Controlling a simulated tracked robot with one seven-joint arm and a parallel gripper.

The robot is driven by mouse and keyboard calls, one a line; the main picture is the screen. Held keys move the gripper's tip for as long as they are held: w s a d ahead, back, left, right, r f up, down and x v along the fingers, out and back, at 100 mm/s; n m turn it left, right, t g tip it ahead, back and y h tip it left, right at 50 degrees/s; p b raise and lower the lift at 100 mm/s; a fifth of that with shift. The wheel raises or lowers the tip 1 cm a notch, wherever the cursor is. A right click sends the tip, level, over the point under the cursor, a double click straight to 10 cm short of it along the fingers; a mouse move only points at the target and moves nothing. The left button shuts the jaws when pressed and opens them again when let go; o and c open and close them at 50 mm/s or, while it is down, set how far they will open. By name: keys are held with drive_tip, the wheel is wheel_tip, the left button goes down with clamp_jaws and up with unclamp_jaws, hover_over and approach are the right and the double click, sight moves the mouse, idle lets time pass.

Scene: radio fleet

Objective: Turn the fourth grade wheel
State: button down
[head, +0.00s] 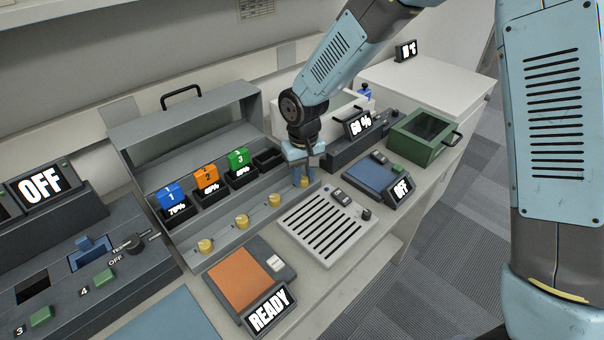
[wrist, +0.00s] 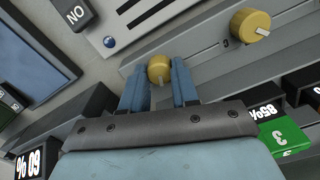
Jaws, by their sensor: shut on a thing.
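The grade wheels are yellow knobs in a row along the front ledge of a grey rack (head: 232,262). The fourth wheel (head: 304,182) is at the right end of the row, under my gripper (head: 301,166). In the wrist view, my gripper (wrist: 158,84) has a blue finger on each side of this yellow wheel (wrist: 159,68) and is shut on it. A neighbouring yellow wheel (wrist: 250,25) shows to the right in the wrist view. Blue (head: 171,195), orange (head: 206,177) and green (head: 238,159) numbered blocks sit in the rack's slots; the slot above the fourth wheel is empty.
A slotted grey panel (head: 325,226) lies in front of the rack. An orange pad with a READY display (head: 268,312) is left of it. A blue pad with an OFF display (head: 402,188) and a green box (head: 420,135) stand to the right.

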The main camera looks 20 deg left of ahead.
sight(304, 177)
drive_tip(key=n, duration=0.6)
drive_tip(key=shift+w+d, duration=0.1)
drive_tip(key=shift+w, duration=0.05)
drive_tip(key=n, duration=0.6)
drive_tip(key=shift+r+n, duration=0.1)
drive_tip(key=shift+n, duration=0.3)
drive_tip(key=shift+w, duration=0.1)
drive_tip(key=c, duration=1.1)
unclamp_jaws()
drive_tip(key=shift+c, duration=0.2)
drive_tip(key=o, duration=0.3)
wheel_tip(304, 177, up, 14)
drive_tip(key=shift+f, duration=0.25)
